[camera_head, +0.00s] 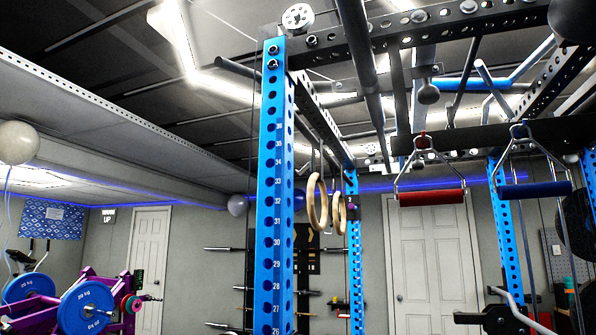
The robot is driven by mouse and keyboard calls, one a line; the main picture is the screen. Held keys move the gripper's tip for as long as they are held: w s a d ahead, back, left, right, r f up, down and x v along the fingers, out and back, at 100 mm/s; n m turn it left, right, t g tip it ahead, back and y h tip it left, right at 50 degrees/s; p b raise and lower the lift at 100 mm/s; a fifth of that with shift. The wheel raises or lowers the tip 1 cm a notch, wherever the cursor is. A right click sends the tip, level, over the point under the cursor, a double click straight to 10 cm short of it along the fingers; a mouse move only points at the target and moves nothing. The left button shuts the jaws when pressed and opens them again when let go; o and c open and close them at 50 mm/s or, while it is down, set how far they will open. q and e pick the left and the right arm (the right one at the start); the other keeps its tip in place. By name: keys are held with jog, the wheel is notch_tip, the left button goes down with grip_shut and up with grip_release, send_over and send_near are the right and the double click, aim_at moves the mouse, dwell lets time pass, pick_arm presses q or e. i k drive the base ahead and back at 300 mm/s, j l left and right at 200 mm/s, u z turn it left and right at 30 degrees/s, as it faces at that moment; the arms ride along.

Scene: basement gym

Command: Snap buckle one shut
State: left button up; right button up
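I cannot make out any buckle in this view. Two wooden gym rings hang side by side from dark straps inside the blue rack: the nearer ring (312,203) and the farther ring (336,213). The strap tops run up behind the rack's beam, and any buckle on them is hidden or too small to tell. Neither of my grippers shows.
A blue perforated upright (275,190) stands close in the middle. A red-grip handle (432,198) and a blue-grip handle (534,190) hang at the right. A purple machine with a blue plate (86,307) stands at lower left. White doors are behind.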

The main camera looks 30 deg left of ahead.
aim_at(307, 165)
jog(key=j+z, duration=0.1)
jog(key=j, duration=0.55)
jog(key=k+j+z, duration=0.1)
jog(key=j, duration=0.55)
jog(key=k+j+z, duration=0.1)
jog(key=j, duration=0.55)
jog(key=k+j, duration=0.1)
jog(key=j, duration=0.5)
jog(key=k+j+z, duration=0.15)
jog(key=j, duration=0.5)
jog(key=k+j+z, duration=0.1)
jog(key=j, duration=0.5)
jog(key=k+j+z, duration=0.1)
jog(key=j, duration=0.5)
jog(key=k+j+z, duration=0.1)
jog(key=k+j, duration=0.15)
jog(key=j, duration=0.35)
